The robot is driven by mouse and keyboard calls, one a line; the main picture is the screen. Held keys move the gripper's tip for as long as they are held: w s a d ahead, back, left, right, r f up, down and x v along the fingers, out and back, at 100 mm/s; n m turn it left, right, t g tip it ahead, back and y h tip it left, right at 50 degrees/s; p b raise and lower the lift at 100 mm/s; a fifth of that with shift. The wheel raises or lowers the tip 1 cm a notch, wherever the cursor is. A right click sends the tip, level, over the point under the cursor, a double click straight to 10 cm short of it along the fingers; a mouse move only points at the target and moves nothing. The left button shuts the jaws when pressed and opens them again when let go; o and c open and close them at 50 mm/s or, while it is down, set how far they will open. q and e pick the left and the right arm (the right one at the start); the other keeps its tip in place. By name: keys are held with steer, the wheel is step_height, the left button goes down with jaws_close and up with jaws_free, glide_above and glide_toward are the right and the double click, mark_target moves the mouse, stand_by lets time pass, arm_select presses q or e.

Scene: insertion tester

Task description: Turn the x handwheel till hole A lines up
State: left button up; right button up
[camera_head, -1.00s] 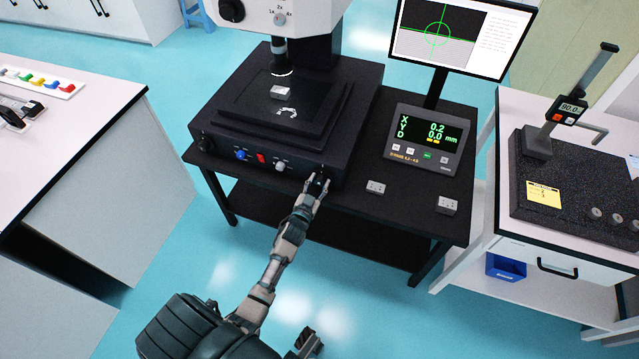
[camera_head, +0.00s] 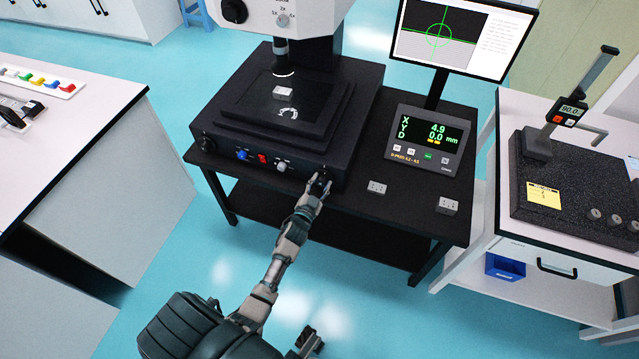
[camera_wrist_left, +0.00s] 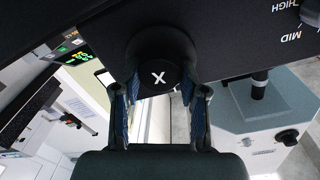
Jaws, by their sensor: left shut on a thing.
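The x handwheel (camera_wrist_left: 160,62) is a dark round knob marked with a white X in the left wrist view. It sits on the front right of the black microscope base (camera_head: 340,160). My left gripper (camera_head: 320,184) is shut on it, with one finger on each side; the gripper also shows in the left wrist view (camera_wrist_left: 160,110). The readout (camera_head: 426,140) shows X 4.9 and D 0.0 mm. The monitor (camera_head: 450,38) shows a green crosshair circle over a dark upper area and a light lower area. A small pale block (camera_head: 283,92) lies on the stage. Hole A cannot be made out.
Two small grey blocks (camera_head: 377,187) (camera_head: 448,206) rest on the black table right of the base. A white cabinet with a granite plate (camera_head: 560,185) and height gauge stands at right. A white bench (camera_head: 75,110) stands at left.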

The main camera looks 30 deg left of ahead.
arm_select(q)
steer(key=shift+d+f+m, duration=0.15)
steer(key=shift+f+m, duration=0.05)
steer(key=shift+m, duration=1.6)
steer(key=m, duration=0.3)
steer(key=shift+f+g, duration=0.15)
steer(key=shift+g, duration=0.15)
steer(key=shift+m, duration=0.6)
arm_select(e)
steer(key=shift+x, duration=1)
arm_select(q)
steer(key=o, duration=1.1)
steer(key=shift+o, duration=0.2)
arm_select(e)
steer(key=shift+w+a, duration=0.1)
steer(key=shift+a, duration=0.05)
steer(key=shift+a, duration=0.1)
